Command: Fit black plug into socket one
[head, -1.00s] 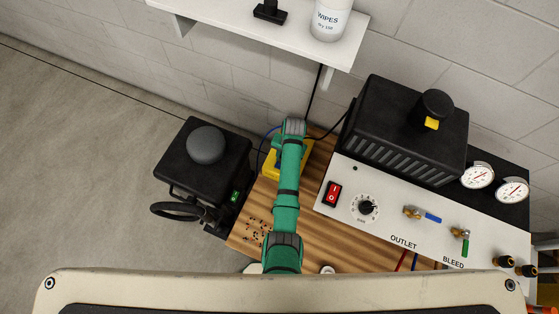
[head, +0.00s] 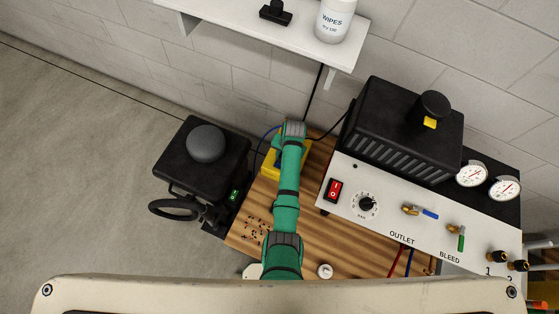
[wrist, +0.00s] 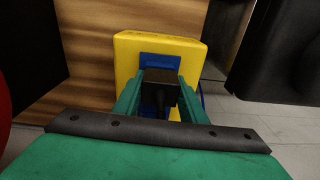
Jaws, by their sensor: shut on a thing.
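My gripper (wrist: 160,92) is shut on the black plug (wrist: 159,88), with one green finger on each side of it. The plug is in front of a blue socket part (wrist: 160,61) on a yellow box (wrist: 127,55). The plug hides most of the blue part, so I cannot tell whether it is in it or only before it. No socket number is readable. In the head view the yellow box (head: 270,166) stands on the wooden bench, partly covered by my green arm. The gripper and plug are hidden there.
A black box with a grey dome (head: 205,145) stands left of the bench (head: 312,240). A white control panel (head: 390,215) with a black housing (head: 402,130) is close on the right. A shelf (head: 270,35) with a wipes tub (head: 334,20) is above. A blue cable runs beside the yellow box.

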